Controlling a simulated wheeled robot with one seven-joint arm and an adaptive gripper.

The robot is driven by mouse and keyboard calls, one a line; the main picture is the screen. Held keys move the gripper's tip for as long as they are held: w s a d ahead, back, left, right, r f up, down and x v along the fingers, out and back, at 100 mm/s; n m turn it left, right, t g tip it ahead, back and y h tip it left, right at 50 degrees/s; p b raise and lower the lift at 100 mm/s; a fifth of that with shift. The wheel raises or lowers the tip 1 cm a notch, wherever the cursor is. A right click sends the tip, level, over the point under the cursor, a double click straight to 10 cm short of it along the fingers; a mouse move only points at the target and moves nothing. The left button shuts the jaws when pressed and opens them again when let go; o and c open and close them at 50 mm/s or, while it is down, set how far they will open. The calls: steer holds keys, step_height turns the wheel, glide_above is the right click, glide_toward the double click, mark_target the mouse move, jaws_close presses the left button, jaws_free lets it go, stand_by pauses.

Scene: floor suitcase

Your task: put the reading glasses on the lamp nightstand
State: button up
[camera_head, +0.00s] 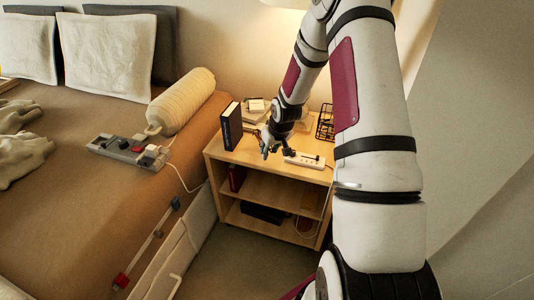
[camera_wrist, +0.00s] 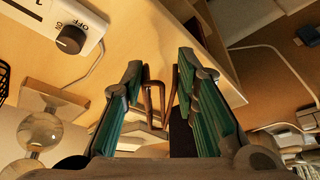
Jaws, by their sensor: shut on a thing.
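The lamp nightstand (camera_head: 265,185) is a light wooden unit with open shelves, right of the bed. A lamp glows at the top edge of the head view; its base with a glass ball (camera_wrist: 42,130) shows in the wrist view. My gripper (camera_head: 276,152) is over the nightstand's top, near the front edge. In the wrist view its green-padded fingers (camera_wrist: 160,78) are shut on a thin brown frame, the reading glasses (camera_wrist: 149,92). The fingers hide part of them. I cannot tell whether the glasses touch the top.
On the nightstand stand a dark blue upright book (camera_head: 231,127), a white box with a knob (camera_head: 305,160), a black wire holder (camera_head: 326,122) and a small stack (camera_head: 254,106) at the back. The bed (camera_head: 95,185) holds a bolster (camera_head: 182,102) and a grey switch panel (camera_head: 128,151).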

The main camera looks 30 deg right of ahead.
steer(key=w, duration=0.3)
steer(key=shift+d+f, duration=0.15)
steer(key=shift+d, duration=0.2)
steer(key=shift+f+b, duration=0.6)
steer(key=shift+f, duration=1.1)
steer(key=shift+f, duration=0.15)
steer(key=o, duration=1)
